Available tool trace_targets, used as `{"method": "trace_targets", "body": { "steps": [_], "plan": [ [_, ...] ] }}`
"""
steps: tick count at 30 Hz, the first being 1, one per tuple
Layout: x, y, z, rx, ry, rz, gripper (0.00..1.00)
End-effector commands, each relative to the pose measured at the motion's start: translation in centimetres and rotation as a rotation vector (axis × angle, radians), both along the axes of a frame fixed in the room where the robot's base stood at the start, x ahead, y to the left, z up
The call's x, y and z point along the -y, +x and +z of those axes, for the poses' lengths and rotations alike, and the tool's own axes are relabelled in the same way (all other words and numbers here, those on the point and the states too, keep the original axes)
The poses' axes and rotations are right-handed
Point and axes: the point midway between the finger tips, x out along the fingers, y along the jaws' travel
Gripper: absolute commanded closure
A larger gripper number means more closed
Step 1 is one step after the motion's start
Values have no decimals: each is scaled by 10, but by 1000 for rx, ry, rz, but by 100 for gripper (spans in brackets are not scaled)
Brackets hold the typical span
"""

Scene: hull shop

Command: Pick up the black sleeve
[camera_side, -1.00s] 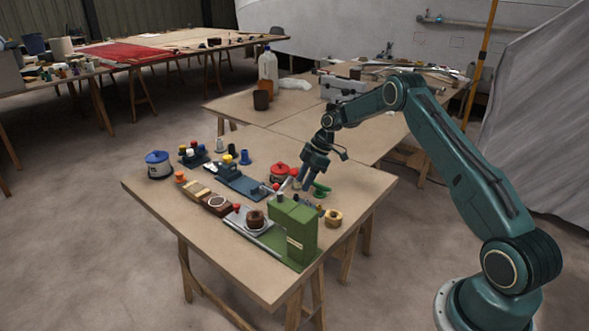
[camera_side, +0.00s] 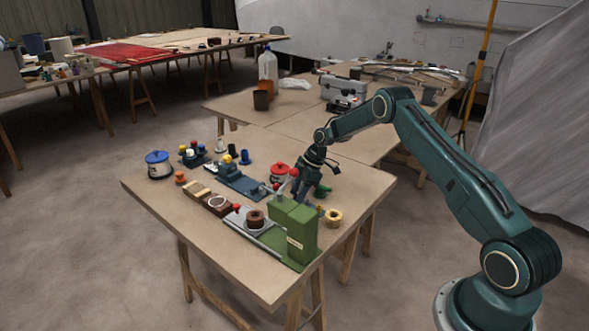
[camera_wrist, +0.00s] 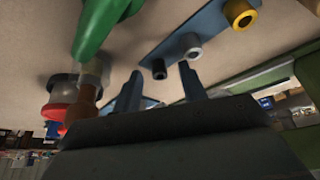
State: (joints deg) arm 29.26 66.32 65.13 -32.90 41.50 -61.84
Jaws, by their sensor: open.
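The black sleeve (camera_wrist: 158,70) is a small dark hollow piece at the near end of a blue bar (camera_wrist: 215,30) in the wrist view. A silver sleeve (camera_wrist: 193,46) and a gold sleeve (camera_wrist: 240,13) sit along the same bar. My gripper (camera_wrist: 159,74) is open. Its two fingers appear on either side of the black sleeve, nothing visibly held; I cannot tell whether they touch it. In the side view my gripper (camera_side: 304,198) is low over the table's right part, behind the green block. The black sleeve cannot be made out there.
A tall green block (camera_side: 294,230) stands close in front of my gripper. A green object (camera_wrist: 97,28) and a red-topped item (camera_wrist: 58,117) are close on the left in the wrist view.

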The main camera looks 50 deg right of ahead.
Motion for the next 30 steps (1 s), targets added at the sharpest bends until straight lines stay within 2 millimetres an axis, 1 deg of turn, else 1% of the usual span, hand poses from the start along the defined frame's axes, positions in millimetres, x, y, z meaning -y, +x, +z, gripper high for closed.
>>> {"method": "trace_targets", "body": {
  "steps": [3,4,8,9,10,19,23,26,30],
  "plan": [
    [0,0,0,0,0,0,58],
    [0,0,0,0,0,0,62],
    [0,0,0,0,0,0,88],
    [0,0,0,0,0,0,95],
    [0,0,0,0,0,0,100],
    [0,0,1,0,0,0,100],
    [0,0,4,1,-1,0,100],
    [0,0,10,1,-1,0,100],
    [0,0,24,2,0,0,100]
  ]
}}
